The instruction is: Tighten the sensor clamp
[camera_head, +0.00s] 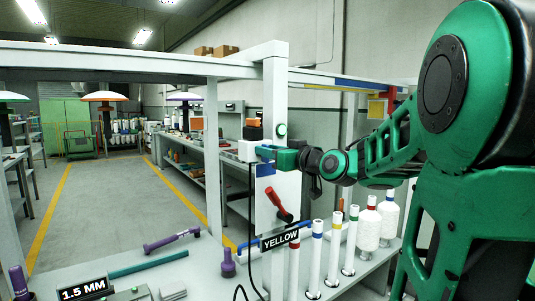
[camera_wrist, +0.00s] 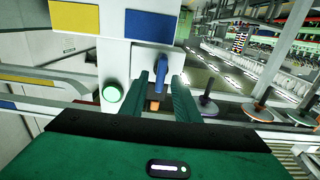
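A white sensor block (camera_head: 248,151) is mounted on the white upright post (camera_head: 275,90) in the head view. A blue lever (camera_wrist: 162,66), which looks like the clamp's handle, sticks out of the white housing (camera_wrist: 151,54) in the wrist view. My gripper (camera_head: 268,154) is at the post beside the block. In the wrist view my gripper (camera_wrist: 161,84) has its two dark green fingers apart, with the lever's lower end between them. I cannot tell whether either finger touches it. A small orange part (camera_wrist: 154,105) shows lower between the fingers.
A round green button (camera_wrist: 113,92) sits left of the fingers, on the post. A black cable hangs down along the post. The aisle behind is clear.

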